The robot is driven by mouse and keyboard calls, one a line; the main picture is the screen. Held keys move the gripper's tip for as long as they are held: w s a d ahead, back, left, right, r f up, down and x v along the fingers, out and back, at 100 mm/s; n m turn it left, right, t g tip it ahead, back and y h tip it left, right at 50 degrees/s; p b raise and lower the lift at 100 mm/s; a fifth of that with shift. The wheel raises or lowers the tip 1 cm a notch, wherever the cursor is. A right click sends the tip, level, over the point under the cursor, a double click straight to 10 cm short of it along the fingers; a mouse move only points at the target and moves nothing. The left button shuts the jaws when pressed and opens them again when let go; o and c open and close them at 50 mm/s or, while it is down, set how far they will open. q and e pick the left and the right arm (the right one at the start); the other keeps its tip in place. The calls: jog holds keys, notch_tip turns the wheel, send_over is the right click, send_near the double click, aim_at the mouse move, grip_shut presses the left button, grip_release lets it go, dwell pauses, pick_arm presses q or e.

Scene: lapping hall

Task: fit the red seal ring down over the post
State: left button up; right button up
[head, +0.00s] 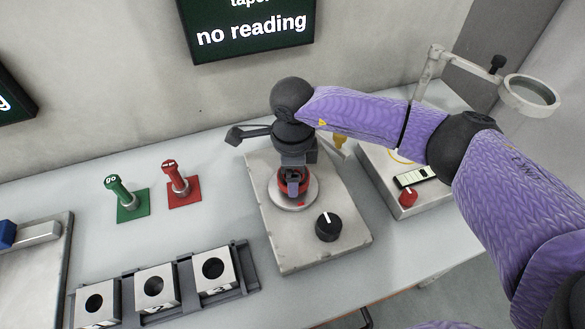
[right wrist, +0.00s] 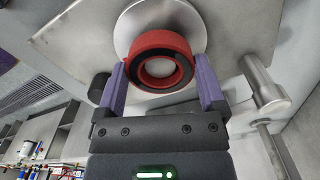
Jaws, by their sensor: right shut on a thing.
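The red seal ring (right wrist: 181,43) sits between the two purple fingers of my right gripper (right wrist: 160,72) in the right wrist view, and the fingers are shut on it. A pale rounded surface (right wrist: 160,69), perhaps the post, shows through the ring's opening. Behind the ring is a round metal plate (right wrist: 128,32). In the head view my right gripper (head: 293,186) comes down over the round plate (head: 297,206) on the grey machine, with red of the ring showing around the fingers. I cannot tell whether the ring is around the post or above it. My left gripper is not in view.
A black knob (head: 328,227) stands on the machine in front of the plate. A second unit with a red knob (head: 408,196) and a magnifier (head: 530,92) is at right.

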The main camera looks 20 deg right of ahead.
jog(key=o, duration=1)
notch_tip(320, 180, up, 10)
jog(key=shift+p, duration=1.2)
jog(key=shift+f, duration=0.1)
